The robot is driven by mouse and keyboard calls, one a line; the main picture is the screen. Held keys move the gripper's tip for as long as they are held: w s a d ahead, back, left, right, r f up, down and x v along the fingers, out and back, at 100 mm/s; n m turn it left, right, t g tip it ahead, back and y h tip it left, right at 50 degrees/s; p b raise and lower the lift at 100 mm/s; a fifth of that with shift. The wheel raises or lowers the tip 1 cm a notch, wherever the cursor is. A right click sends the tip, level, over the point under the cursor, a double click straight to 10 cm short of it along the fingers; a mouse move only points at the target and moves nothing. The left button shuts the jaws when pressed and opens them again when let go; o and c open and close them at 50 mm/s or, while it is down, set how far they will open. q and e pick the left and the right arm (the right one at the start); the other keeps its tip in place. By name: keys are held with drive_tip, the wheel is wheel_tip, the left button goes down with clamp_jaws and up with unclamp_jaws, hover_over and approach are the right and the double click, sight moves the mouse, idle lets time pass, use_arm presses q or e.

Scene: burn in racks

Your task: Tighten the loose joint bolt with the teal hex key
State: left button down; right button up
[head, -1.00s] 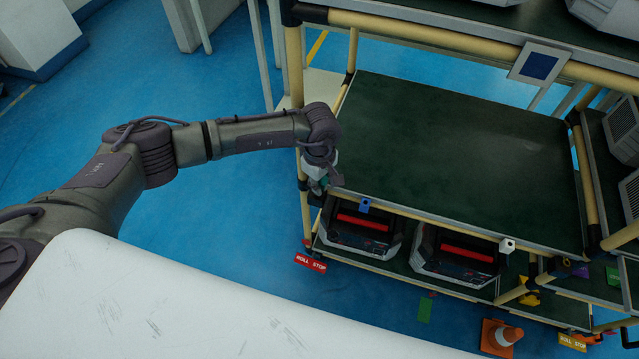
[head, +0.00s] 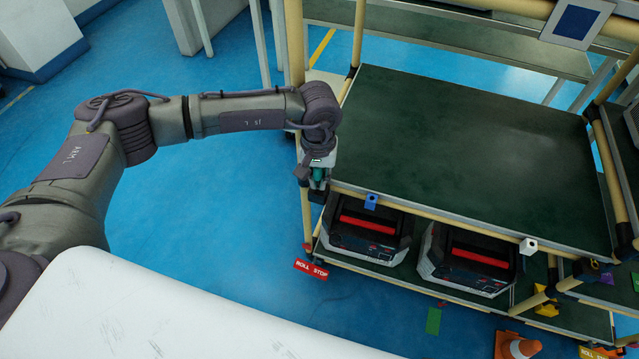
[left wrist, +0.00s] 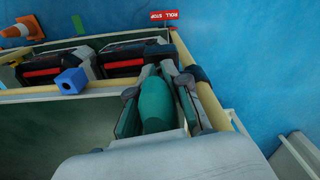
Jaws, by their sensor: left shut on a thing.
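My left gripper (head: 316,180) is at the front left corner post of the rack, its hand pointing down. It is shut on a teal thing, which looks like the handle of the teal hex key (left wrist: 157,104). In the left wrist view the gripper (left wrist: 160,98) has one finger on each side of the handle. The key's tip is hidden. A dark pipe joint (left wrist: 197,74) shows just beside the fingers on the cream pipe. I cannot make out the loose bolt. My right gripper is not in view.
The rack's green shelf (head: 470,150) is bare. Two black cases with red handles (head: 368,223) sit on the lower shelf. A blue block (head: 371,201) and a white one (head: 528,246) are on the front rail.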

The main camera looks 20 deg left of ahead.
use_arm(q)
drive_tip(key=c, duration=1.6)
unclamp_jaws()
drive_tip(key=shift+a+f+m+b, duration=0.1)
drive_tip(key=shift+m+b, duration=0.65)
drive_tip(key=shift+m, duration=0.45)
drive_tip(key=o, duration=0.6)
drive_tip(key=shift+c, duration=0.2)
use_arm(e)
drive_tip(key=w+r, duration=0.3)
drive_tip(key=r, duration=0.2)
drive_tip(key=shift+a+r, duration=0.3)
use_arm(q)
drive_tip(key=shift+r, duration=0.2)
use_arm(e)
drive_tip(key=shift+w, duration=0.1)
